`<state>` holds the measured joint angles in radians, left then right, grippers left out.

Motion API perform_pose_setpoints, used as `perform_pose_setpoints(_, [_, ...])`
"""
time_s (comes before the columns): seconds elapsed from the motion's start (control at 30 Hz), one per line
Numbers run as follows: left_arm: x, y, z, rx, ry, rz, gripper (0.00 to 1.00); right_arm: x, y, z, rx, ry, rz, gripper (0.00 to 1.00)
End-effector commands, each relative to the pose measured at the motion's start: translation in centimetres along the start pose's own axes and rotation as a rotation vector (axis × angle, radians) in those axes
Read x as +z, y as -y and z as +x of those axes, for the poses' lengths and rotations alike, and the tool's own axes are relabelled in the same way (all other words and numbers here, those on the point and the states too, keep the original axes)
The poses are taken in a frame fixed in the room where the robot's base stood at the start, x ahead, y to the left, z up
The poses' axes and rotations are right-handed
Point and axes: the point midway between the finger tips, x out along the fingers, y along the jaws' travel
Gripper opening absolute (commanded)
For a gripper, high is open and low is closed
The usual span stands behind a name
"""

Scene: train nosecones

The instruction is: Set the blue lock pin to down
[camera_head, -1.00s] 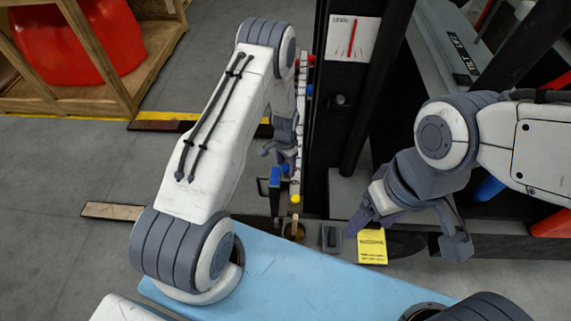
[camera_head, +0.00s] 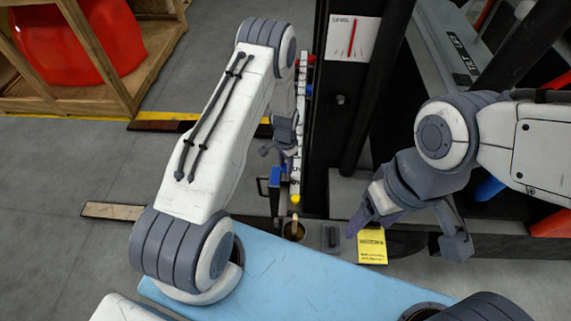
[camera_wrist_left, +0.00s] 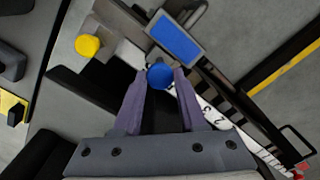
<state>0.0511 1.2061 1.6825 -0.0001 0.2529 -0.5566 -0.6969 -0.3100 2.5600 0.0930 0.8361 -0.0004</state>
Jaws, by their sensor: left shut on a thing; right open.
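The blue lock pin shows in the left wrist view as a round blue knob (camera_wrist_left: 160,75) between the purple fingertips of my left gripper (camera_wrist_left: 159,82). My left gripper is shut on it. In the head view my left gripper (camera_head: 278,154) is at the upright white strip beside the dark post, and the knob there is hidden behind the gripper. My right gripper (camera_head: 405,235) is open and empty, above the yellow note at the right. The pin's shaft is hidden, so I cannot tell its setting.
A yellow knob (camera_head: 295,198) sits low on the strip, with a blue rectangular panel (camera_wrist_left: 175,38) near the held knob. Another blue knob (camera_head: 309,89) and a red one (camera_head: 311,58) are higher up. The dark post (camera_head: 340,125) stands close to my left gripper. A light-blue surface (camera_head: 270,275) lies in front.

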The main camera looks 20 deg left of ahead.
Motion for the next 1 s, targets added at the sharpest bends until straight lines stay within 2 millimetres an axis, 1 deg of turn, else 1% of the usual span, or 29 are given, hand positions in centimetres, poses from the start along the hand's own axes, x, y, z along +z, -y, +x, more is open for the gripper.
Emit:
perform_pose_setpoints(0.8, [0.0, 0.0, 0.0, 0.000, 0.000, -0.001, 0.00, 0.0, 0.0, 0.0, 0.000, 0.000, 0.000, 0.71])
perform_pose_setpoints(0.87, [0.0, 0.0, 0.3, 0.000, 0.001, -0.001, 0.00, 0.0, 0.0, 0.3, 0.000, 0.000, 0.000, 0.71])
perform_pose_setpoints(1.0, [0.0, 0.0, 2.0, 0.000, 0.000, -0.001, 0.00, 0.1, -0.1, 1.6, 0.000, 0.000, 0.000, 0.71])
